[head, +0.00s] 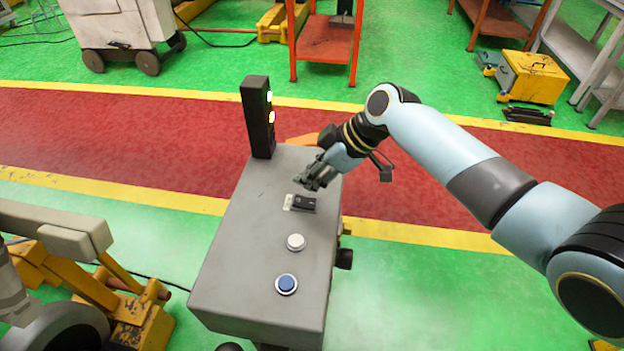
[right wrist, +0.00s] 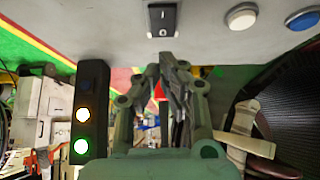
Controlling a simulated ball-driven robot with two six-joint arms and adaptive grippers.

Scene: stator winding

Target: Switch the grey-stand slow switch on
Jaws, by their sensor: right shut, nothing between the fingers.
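The grey stand (head: 250,260) stands in the middle of the head view with a flat top. A black rocker switch (head: 303,203) on a pale plate sits on that top; it also shows in the right wrist view (right wrist: 162,19), where its marked face has a circle at the lower end. I cannot tell surely which way it is tipped. My right gripper (head: 312,184) is shut and empty, just beyond the switch near the far end of the top. In the right wrist view its fingertips (right wrist: 167,60) point toward the switch, seemingly a little apart from it. My left gripper is not in view.
A white button (head: 296,242) and a blue button (head: 286,284) sit nearer on the stand's top. A black light column (head: 257,115) with lit lamps rises at its far left corner. Yellow machinery (head: 130,310) stands to the left. The red lane behind is clear.

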